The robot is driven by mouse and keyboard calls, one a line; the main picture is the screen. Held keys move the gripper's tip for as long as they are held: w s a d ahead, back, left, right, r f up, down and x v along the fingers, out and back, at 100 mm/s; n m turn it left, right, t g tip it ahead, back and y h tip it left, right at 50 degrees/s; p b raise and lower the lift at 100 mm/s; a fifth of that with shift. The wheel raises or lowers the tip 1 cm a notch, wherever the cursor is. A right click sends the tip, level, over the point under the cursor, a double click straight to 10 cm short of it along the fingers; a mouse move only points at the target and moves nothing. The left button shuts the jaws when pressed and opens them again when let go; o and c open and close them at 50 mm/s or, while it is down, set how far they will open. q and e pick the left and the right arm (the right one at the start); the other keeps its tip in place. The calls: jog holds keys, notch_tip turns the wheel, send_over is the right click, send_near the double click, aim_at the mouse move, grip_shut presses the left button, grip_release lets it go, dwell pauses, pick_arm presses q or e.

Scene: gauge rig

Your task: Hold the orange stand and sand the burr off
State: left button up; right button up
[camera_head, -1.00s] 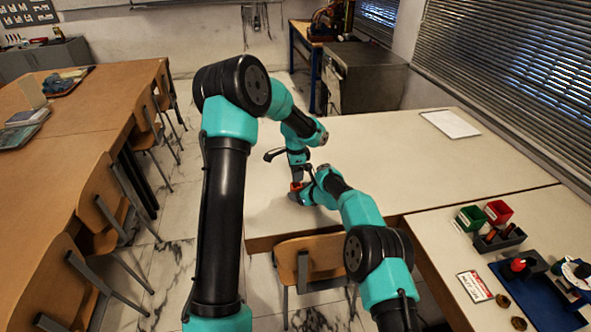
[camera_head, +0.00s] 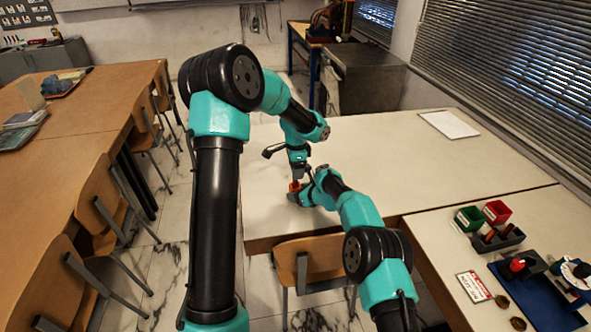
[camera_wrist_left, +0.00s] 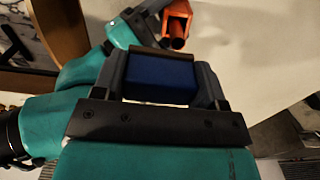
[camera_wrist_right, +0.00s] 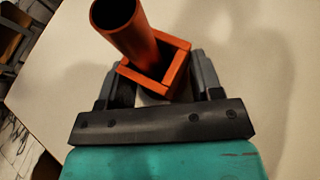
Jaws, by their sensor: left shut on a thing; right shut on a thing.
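The orange stand (camera_wrist_right: 160,72), a square frame with a round tube leaning out of it, is between the fingers of my right gripper (camera_wrist_right: 152,88), which is shut on it. In the head view the orange stand (camera_head: 295,186) shows small, low over the pale table, beside my right gripper (camera_head: 308,190). My left gripper (camera_wrist_left: 160,72) is shut on a blue block (camera_wrist_left: 160,80) with a dark brown edge. In the left wrist view the stand (camera_wrist_left: 176,20) lies beyond the block, apart from it in the picture. I cannot make out the burr.
The pale table (camera_head: 430,165) is clear to the right, except for a white sheet (camera_head: 449,124). A chair (camera_head: 310,262) stands at the front edge.

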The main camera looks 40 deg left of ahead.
pick_arm(q)
jog(key=shift+s+d+r, duration=0.25)
jog(key=shift+d+r, duration=0.05)
jog(key=shift+r, duration=0.4)
pick_arm(e)
jog(key=o, duration=0.8)
jog(key=shift+d+r, duration=0.1)
jog(key=v, duration=1.1)
jog(key=shift+d+r, duration=0.15)
jog(key=shift+d, duration=0.25)
